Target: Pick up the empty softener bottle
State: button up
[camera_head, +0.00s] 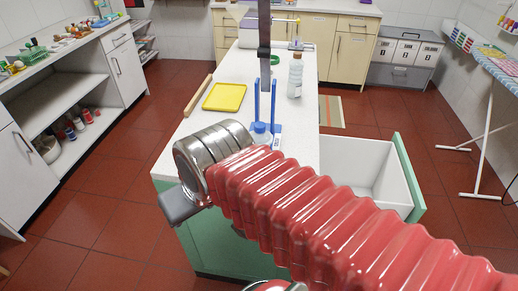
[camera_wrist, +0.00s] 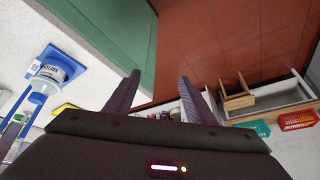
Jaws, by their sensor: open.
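A clear bottle with a pale label and a brownish cap (camera_head: 295,76) stands upright on the white worktop in the head view, toward its right edge. It looks like the softener bottle, but its label is too small to read. My gripper (camera_wrist: 158,92) is open and empty in the wrist view, its two dark fingers spread apart. In the head view my arm covers most of it, and only a dark grey part shows at the near left end of the worktop. The gripper is well short of the bottle.
A blue stand with a blue-and-white item (camera_head: 262,132) is on the worktop (camera_head: 215,122), near my arm; it also shows in the wrist view (camera_wrist: 55,70). A yellow tray (camera_head: 225,97) lies left. An open white drawer (camera_head: 365,170) juts out right.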

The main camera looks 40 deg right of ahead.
jog(key=m, duration=0.1)
jog(key=m+t+y, duration=0.1)
jog(key=m+t, duration=0.7)
jog(key=m, duration=2.5)
send_near(263, 131)
jog(key=w, duration=0.2)
jog(key=shift+s+d+f, duration=0.15)
jog(key=shift+d+f, duration=0.25)
jog(key=shift+f, duration=0.05)
jog(key=shift+x, duration=4.35)
jog(key=shift+a, duration=0.15)
